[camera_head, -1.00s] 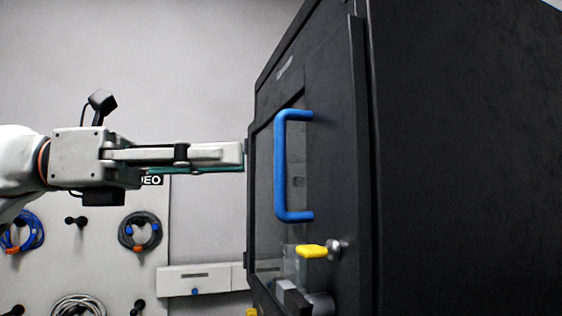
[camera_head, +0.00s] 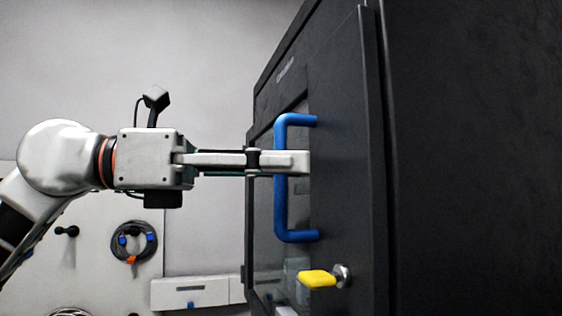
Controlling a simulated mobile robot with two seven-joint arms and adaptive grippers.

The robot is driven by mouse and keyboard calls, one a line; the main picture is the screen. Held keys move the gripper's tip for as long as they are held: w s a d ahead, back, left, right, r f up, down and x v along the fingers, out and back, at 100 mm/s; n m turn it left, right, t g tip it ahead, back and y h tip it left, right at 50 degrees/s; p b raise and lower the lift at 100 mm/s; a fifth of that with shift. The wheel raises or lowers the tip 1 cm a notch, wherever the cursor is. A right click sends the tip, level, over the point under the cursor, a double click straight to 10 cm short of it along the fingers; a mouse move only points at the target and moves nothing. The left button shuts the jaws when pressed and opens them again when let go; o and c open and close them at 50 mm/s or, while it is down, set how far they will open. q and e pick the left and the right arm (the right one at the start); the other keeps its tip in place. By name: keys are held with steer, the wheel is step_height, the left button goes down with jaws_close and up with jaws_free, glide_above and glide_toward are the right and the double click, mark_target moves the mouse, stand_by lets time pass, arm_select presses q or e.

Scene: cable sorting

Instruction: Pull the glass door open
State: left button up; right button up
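The glass door (camera_head: 340,190) has a wide black frame and a glass pane on its left part, seen at a steep angle on the front of a tall black cabinet. I cannot tell whether it stands slightly ajar. A blue upright bar handle (camera_head: 281,212) is fixed to the door. My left gripper (camera_head: 300,163) reaches in level from the left, and its near finger crosses in front of the handle's upper half. The far finger is mostly hidden, so I cannot tell whether the fingers are shut on the bar. My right gripper is out of view.
A yellow key (camera_head: 317,279) sticks out of a lock below the handle. The cabinet's black side (camera_head: 470,160) fills the right. Behind, a pale board (camera_head: 100,260) holds a coiled cable (camera_head: 134,242), with white drawers (camera_head: 190,292) beside it.

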arm_select(q)
jaws_close()
steer(key=shift+a, duration=0.1)
